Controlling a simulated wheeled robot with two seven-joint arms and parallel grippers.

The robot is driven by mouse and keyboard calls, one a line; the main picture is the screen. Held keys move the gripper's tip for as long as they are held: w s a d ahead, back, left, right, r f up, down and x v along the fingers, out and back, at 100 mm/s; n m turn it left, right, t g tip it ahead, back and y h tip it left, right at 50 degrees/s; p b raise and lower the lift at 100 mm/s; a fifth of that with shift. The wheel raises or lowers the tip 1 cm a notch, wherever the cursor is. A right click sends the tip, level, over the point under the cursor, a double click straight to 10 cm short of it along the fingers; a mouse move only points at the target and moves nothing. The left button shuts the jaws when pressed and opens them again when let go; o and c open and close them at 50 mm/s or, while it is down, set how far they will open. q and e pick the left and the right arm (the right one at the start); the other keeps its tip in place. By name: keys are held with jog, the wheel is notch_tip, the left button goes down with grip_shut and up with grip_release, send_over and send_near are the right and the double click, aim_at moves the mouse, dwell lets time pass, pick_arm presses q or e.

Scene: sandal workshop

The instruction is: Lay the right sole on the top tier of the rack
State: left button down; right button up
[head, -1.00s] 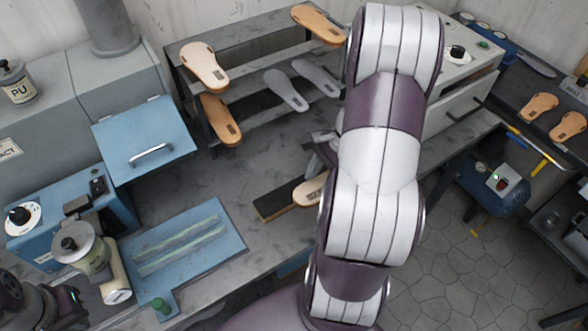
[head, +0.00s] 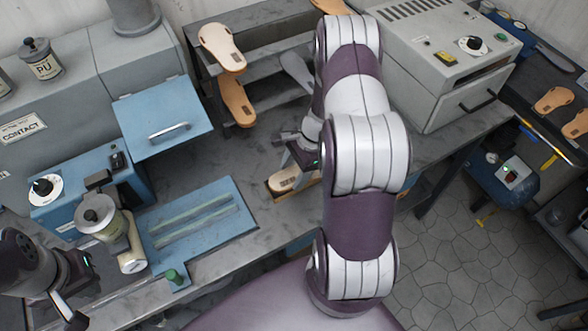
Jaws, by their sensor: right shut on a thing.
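The rack (head: 265,45) stands at the back, left of my right arm. A tan sole (head: 222,47) lies on its top tier at the left end, and another (head: 330,5) shows at the top edge. A brown sole (head: 238,100) and a grey sole (head: 297,68) are lower on the rack. My right gripper (head: 300,152) is in front of the rack, partly hidden by its arm.
A blue press (head: 165,125) and blue mat (head: 200,228) are left of the held sole. A grey oven-like box (head: 435,60) stands right of my right arm. A jar (head: 97,215) is near my left gripper. Bare bench lies between rack and mat.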

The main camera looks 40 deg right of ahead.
jog(key=o, duration=1.1)
jog(key=shift+s, duration=0.1)
